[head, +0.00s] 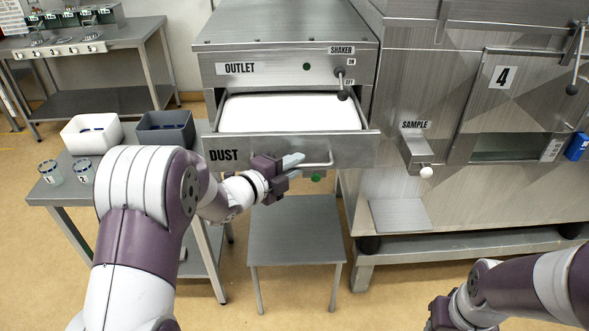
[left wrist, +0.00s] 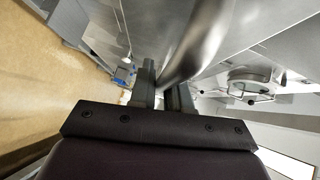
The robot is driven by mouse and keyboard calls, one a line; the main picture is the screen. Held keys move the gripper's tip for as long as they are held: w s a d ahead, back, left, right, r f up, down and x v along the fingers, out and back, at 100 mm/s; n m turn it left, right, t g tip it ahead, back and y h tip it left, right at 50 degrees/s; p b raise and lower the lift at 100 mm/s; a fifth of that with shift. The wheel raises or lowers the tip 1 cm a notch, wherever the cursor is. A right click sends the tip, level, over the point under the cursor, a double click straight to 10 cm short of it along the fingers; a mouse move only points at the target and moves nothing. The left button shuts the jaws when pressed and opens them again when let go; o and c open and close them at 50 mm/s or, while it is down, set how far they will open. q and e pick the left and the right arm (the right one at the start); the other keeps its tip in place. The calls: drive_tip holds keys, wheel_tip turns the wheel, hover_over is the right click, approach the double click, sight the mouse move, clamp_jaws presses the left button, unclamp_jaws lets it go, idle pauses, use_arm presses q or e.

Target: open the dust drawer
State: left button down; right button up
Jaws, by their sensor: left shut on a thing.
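The dust drawer (head: 235,151) is a metal drawer under the outlet housing, with the word DUST on the left of its front. It stands pulled out, and a white tray or lining (head: 290,113) shows inside. Its bar handle (head: 320,163) crosses the front. My left gripper (head: 295,160) is at the left end of the handle, shut on it. In the left wrist view, the handle bar (left wrist: 195,45) passes between the fingers (left wrist: 163,95). My right gripper (head: 440,315) is low at the bottom edge, its fingers not clearly shown.
A low metal stand (head: 297,235) is below the drawer. A side table at left holds a white bin (head: 92,135), a grey bin (head: 166,130) and two jars (head: 65,172). The large metal machine (head: 480,190) with a sample spout (head: 415,150) stands at right.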

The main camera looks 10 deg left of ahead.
use_arm(q)
drive_tip(key=shift+w+a, duration=0.1)
drive_tip(key=shift+w, duration=0.05)
drive_tip(key=c, duration=1.2)
unclamp_jaws()
drive_tip(key=shift+a, duration=0.15)
drive_tip(key=shift+s, duration=0.25)
drive_tip(key=b+v, duration=0.2)
drive_tip(key=v, duration=1)
drive_tip(key=shift+s+b, duration=0.25)
drive_tip(key=shift+b, duration=0.1)
drive_tip(key=shift+a, duration=0.1)
